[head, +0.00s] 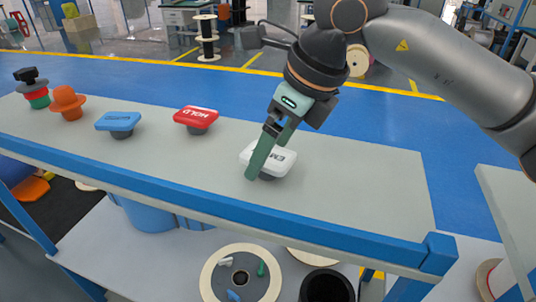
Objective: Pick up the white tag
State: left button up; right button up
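The white tag (281,164) sits upright near the front of the grey tabletop (370,190), with dark lettering on its top and a dark stem below. My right gripper (269,157) reaches down to it from the upper right. One green finger crosses in front of the tag's left part and hides some of the lettering. The other finger is behind the tag, its tip hidden. The fingers are apart with the tag between them; whether they press on it I cannot tell. My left gripper is not in view.
A red tag (196,117), a blue tag (118,122), an orange knob-shaped piece (68,100) and a stack of coloured pieces (38,95) stand to the left. A blue rail (200,201) edges the table's front. The tabletop right of the white tag is clear.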

jog(key=shift+x, duration=1.05)
jog(key=c, duration=1.4)
